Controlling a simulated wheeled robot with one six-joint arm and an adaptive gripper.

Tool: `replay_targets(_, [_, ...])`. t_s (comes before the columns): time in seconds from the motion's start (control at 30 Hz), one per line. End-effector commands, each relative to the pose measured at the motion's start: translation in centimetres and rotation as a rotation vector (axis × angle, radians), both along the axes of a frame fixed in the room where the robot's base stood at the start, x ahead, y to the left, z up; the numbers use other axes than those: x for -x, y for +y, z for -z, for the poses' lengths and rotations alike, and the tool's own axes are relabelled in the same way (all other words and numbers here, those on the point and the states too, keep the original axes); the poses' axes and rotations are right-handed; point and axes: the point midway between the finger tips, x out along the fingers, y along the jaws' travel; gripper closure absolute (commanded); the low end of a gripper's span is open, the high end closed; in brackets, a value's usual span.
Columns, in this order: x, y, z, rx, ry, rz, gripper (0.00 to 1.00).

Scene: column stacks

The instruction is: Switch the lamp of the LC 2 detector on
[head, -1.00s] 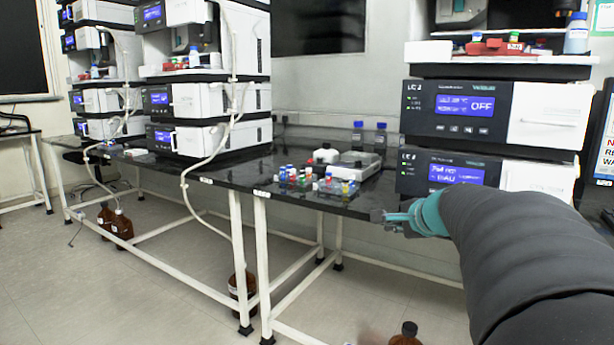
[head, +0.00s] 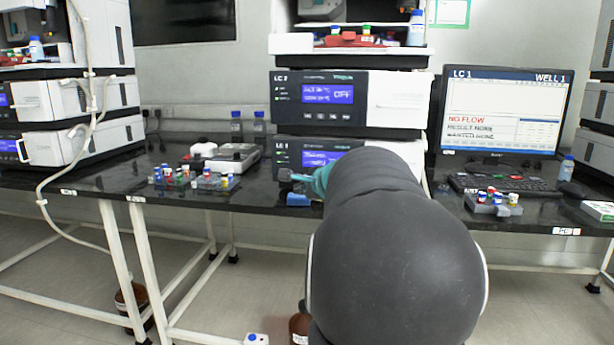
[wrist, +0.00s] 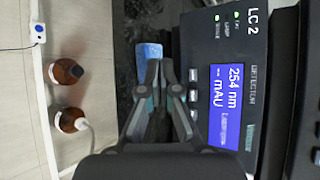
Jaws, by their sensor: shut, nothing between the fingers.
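The LC 2 detector (wrist: 255,120) is the dark lower unit of the right stack, partly behind my arm in the head view (head: 285,150). In the wrist view it appears turned sideways, labelled LC 2, its lit blue screen (wrist: 226,105) reading 254 nm and dashes for mAU. One green indicator (wrist: 237,15) is lit; the lamp indicator's state is too small to tell. Small buttons (wrist: 193,85) line the panel beside the screen. My gripper (wrist: 160,68) is shut and empty, just left of the buttons in the wrist view, apparently apart from them; in the head view it (head: 288,176) is beside the lower front.
A blue block (wrist: 150,53) lies on the bench near the fingertips. The unit above (head: 320,95) reads OFF. Vial racks (head: 195,178) and a white-grey device (head: 228,157) stand left; a monitor (head: 505,110) and keyboard (head: 505,183) stand right. Brown bottles (wrist: 68,71) stand on the floor.

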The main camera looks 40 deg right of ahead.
Motion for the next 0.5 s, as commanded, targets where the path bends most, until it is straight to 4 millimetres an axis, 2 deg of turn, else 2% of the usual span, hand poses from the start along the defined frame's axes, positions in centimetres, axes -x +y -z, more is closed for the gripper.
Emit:
replay_targets(0.3, [-2.7,-3.2,-0.2,0.000,0.001,0.000,1.00])
replay_targets(0.5, [-3.9,-4.6,-0.1,0.000,0.001,0.000,1.00])
